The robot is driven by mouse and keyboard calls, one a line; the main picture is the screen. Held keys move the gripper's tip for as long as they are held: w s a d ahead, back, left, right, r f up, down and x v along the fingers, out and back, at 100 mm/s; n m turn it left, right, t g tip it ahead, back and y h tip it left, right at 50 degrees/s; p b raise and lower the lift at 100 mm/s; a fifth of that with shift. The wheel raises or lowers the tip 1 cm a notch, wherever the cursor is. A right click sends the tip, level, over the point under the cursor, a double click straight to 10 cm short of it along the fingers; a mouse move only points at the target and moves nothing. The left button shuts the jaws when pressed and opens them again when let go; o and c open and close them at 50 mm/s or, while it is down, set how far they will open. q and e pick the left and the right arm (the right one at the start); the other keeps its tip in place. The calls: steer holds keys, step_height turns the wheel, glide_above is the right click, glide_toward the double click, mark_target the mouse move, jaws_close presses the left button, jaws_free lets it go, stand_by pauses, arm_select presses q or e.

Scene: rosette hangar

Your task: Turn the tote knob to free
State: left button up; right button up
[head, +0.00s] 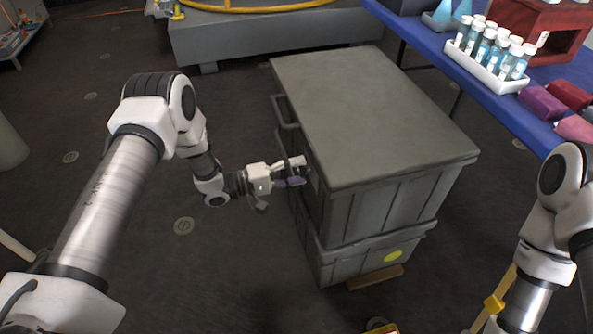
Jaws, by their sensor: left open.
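The grey lidded tote (375,110) stands in the middle of the head view, on top of a second grey tote (345,262). A handle bar (283,113) shows on its left side. My left gripper (300,172) is open at the tote's left side, with its fingers pointing at that side. A small purple piece (293,182) shows at the fingers; I cannot tell whether this is the knob or whether the fingers touch it. The tote's left face is mostly hidden. My right arm comes in at the lower right, and its gripper is out of the picture.
A blue table (410,27) at the upper right carries a white rack (487,70) of vials and several coloured blocks. A grey platform (270,40) with a yellow ring stands behind. The dark floor left of the tote is clear.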

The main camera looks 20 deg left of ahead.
arm_select(q)
steer(key=v, duration=1.2)
steer(key=shift+d, duration=0.1)
steer(key=s+d+f+g, duration=0.1)
steer(key=s+d+f, duration=0.1)
steer(key=d, duration=0.7)
steer(key=s+d+f+n+g+y, duration=0.1)
steer(key=s+d+f+y, duration=0.2)
steer(key=s+f+y, duration=0.3)
steer(key=s+a+f+m+g+y, duration=0.4)
steer(key=s+a+y, duration=0.1)
steer(key=s, duration=0.6)
steer(key=s+a+f+m+g+y, duration=0.3)
steer(key=s+a+g+y, duration=0.1)
steer(key=s, duration=0.6)
step_height(320, 180, up, 29)
steer(key=p, duration=2.8)
steer(key=shift+w+a+m+p, duration=0.2)
steer(key=shift+m+p, duration=0.1)
steer(key=shift+p, duration=0.1)
